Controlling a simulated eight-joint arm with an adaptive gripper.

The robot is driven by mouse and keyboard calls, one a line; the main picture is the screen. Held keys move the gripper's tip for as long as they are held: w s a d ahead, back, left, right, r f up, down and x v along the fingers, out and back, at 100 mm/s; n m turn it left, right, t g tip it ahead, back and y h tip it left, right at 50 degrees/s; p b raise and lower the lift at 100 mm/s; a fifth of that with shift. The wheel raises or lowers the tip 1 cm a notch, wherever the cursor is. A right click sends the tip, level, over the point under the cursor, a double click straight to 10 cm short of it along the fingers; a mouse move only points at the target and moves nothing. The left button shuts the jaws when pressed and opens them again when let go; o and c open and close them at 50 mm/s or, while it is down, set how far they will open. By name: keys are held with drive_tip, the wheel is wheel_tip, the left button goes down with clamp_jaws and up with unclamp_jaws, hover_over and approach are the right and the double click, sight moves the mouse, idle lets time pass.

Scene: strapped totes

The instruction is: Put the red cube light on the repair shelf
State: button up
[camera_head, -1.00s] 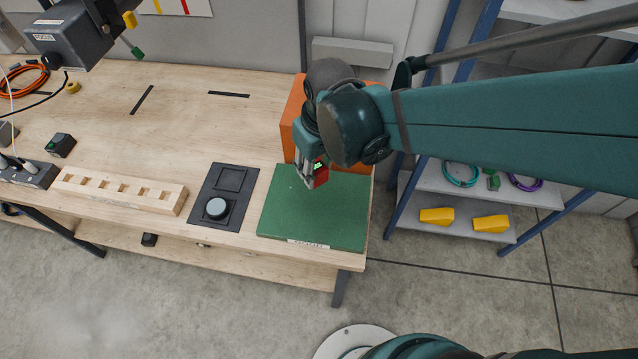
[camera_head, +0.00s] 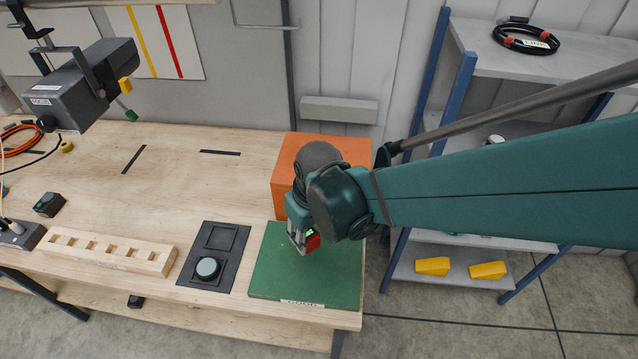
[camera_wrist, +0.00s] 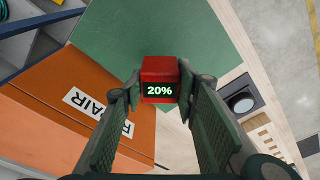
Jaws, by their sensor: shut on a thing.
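The red cube light (camera_head: 313,243) is between the fingers of my gripper (camera_head: 302,240), over the green mat (camera_head: 300,290) on the bench. In the wrist view the red cube (camera_wrist: 160,68) has a dark face reading "20%", with the gripper's two pads (camera_wrist: 160,100) shut on its sides. An orange box-like unit (camera_head: 290,160) stands behind the mat, partly hidden by my arm.
A black panel with a round button (camera_head: 208,268) and a slotted wooden block (camera_head: 110,252) lie left of the mat. A blue-framed grey rack (camera_head: 465,70) stands right of the bench, with a coiled black cable (camera_head: 525,38) on top and yellow parts (camera_head: 432,266) low down.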

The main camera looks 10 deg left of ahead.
sight(311, 238)
drive_tip(key=shift+f, duration=2.25)
drive_tip(key=shift+f+b, duration=0.35)
drive_tip(key=shift+f, duration=1.75)
drive_tip(key=shift+f, duration=0.15)
drive_tip(key=o, duration=1)
drive_tip(key=shift+r, duration=0.2)
drive_tip(key=shift+s+d+r+p, duration=0.2)
drive_tip(key=shift+r, duration=1.75)
drive_tip(key=shift+s+d+r+p, duration=0.2)
drive_tip(key=shift+r, duration=1.8)
drive_tip(key=shift+s+d+r+p, duration=0.2)
drive_tip(key=shift+r, duration=1.75)
